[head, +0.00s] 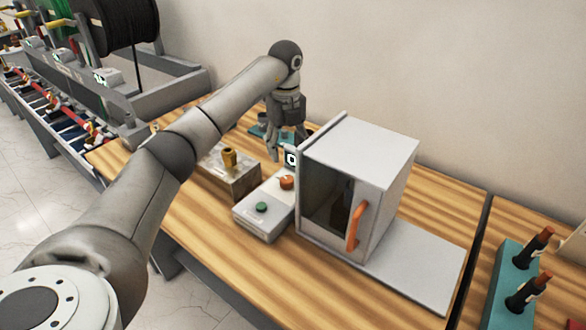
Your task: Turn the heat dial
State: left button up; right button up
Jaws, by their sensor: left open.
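The heat dial (287,182) is a small orange-red knob on a light grey control box (262,222). The box also carries a green button (261,207) and a small dark display (291,158) that reads 0. My left gripper (287,147) points down behind and above the dial, near the display. It is open with nothing between its fingers and looks apart from the dial. My right gripper is not in view.
A white oven (365,155) with a dark window and orange handle (355,227) stands right beside the control box. A block with a brass piece (229,158) is to the left. The front wooden table is clear.

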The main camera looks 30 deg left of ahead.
pick_arm(q)
jog(key=p, duration=0.1)
send_over(287, 178)
jog(key=f, duration=0.4)
jog(key=shift+s+f, duration=0.25)
jog(key=shift+s, duration=0.05)
jog(key=f, duration=0.1)
jog(key=f+p, duration=0.1)
jog(key=f, duration=0.2)
jog(key=shift+w, duration=0.25)
jog(key=shift+f, duration=0.55)
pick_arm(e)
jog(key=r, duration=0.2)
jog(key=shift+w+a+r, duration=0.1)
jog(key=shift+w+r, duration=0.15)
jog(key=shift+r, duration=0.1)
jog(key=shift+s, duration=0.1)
pick_arm(q)
jog(key=shift+c, duration=0.8)
jog(key=c, duration=0.9)
jog(key=shift+o, duration=0.2)
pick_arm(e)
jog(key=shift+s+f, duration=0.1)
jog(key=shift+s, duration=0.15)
